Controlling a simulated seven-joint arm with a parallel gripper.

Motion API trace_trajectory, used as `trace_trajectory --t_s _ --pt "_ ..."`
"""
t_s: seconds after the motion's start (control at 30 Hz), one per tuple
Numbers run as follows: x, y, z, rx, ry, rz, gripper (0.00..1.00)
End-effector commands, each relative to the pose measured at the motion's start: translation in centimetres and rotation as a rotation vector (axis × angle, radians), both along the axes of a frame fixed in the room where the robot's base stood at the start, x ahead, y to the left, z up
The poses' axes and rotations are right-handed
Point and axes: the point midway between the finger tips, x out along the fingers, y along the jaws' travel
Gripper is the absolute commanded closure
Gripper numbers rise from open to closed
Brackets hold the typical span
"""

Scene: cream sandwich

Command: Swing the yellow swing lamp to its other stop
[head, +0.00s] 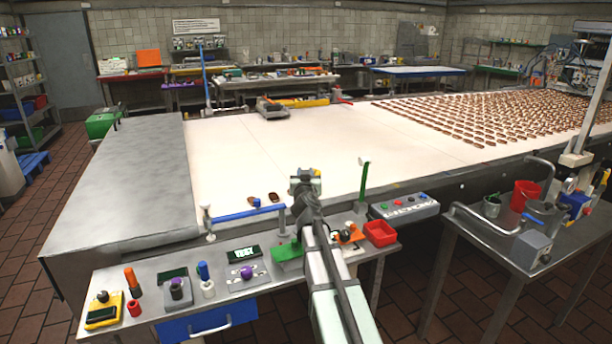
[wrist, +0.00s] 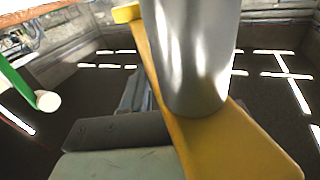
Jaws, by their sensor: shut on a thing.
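My gripper (head: 305,184) is above the front edge of the long pale worktop in the head view, and my arm reaches up to it from the bottom. In the wrist view a yellow flat bar with a silver cylinder, which I take as the yellow swing lamp (wrist: 225,140), fills the middle and right. The grey fingers (wrist: 140,105) lie against the left side of the yellow bar, shut on it; the exact contact is partly hidden.
A green upright lever (head: 364,182) stands right of my gripper, a blue bar (head: 250,214) left of it. A green bar (wrist: 18,80) shows left in the wrist view.

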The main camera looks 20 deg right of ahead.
Motion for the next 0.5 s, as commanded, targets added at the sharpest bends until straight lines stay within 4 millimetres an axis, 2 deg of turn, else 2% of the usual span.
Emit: trace_trajectory --t_s 0.4,0.43,0.5 --pt "0.05 0.11 0.02 0.000 -0.001 0.005 1.00" --pt "0.05 0.11 0.02 0.000 -0.001 0.005 0.70" --pt "0.04 0.09 0.02 0.000 -0.001 0.004 0.63"
